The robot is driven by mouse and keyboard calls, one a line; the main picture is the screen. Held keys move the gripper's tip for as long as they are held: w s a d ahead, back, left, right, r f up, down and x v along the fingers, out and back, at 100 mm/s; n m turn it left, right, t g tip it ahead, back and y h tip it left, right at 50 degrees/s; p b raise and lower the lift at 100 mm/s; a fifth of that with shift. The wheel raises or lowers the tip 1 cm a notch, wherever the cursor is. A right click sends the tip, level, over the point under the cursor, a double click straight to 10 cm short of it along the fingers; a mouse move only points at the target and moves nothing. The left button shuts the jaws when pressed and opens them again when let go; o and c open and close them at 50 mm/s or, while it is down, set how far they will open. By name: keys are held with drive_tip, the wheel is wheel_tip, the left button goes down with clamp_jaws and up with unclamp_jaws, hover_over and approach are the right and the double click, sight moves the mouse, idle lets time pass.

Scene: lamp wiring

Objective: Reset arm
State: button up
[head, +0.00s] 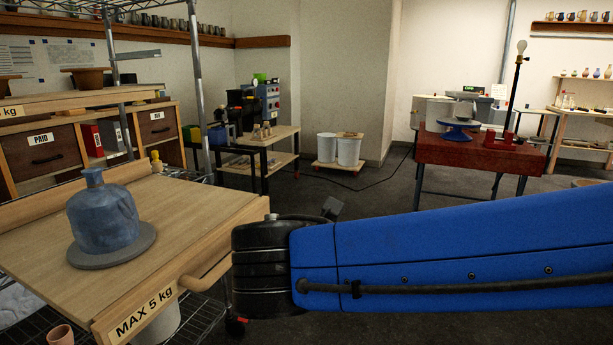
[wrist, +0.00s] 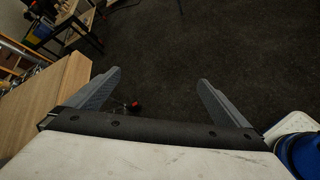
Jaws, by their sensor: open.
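My arm, blue with a black joint, stretches across the lower right of the head view. My gripper (wrist: 152,92) shows in the wrist view with its two grey fingers spread wide apart. Nothing is between the fingers; dark floor shows behind them.
A blue jug (head: 104,215) stands on a grey disc on the wooden shelf board (head: 190,225) marked MAX 5 kg, at left. A red table (head: 470,152) holds a lamp stand (head: 516,85) at the back right. White buckets (head: 338,149) stand mid-back.

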drive_tip(key=s+d+f+m+g, duration=0.1)
drive_tip(key=d+f+m+g, duration=0.15)
drive_tip(key=d+m, duration=0.4)
drive_tip(key=s+d+f+m+g, duration=0.1)
drive_tip(key=d+f+m+g, duration=0.2)
drive_tip(key=d, duration=0.7)
drive_tip(key=s+d+f+m+y, duration=0.3)
drive_tip(key=s+d+f+m, duration=0.5)
drive_tip(key=m, duration=0.8)
drive_tip(key=shift+s+d, duration=0.65)
drive_tip(key=shift+d, duration=0.45)
drive_tip(key=shift+g, duration=0.25)
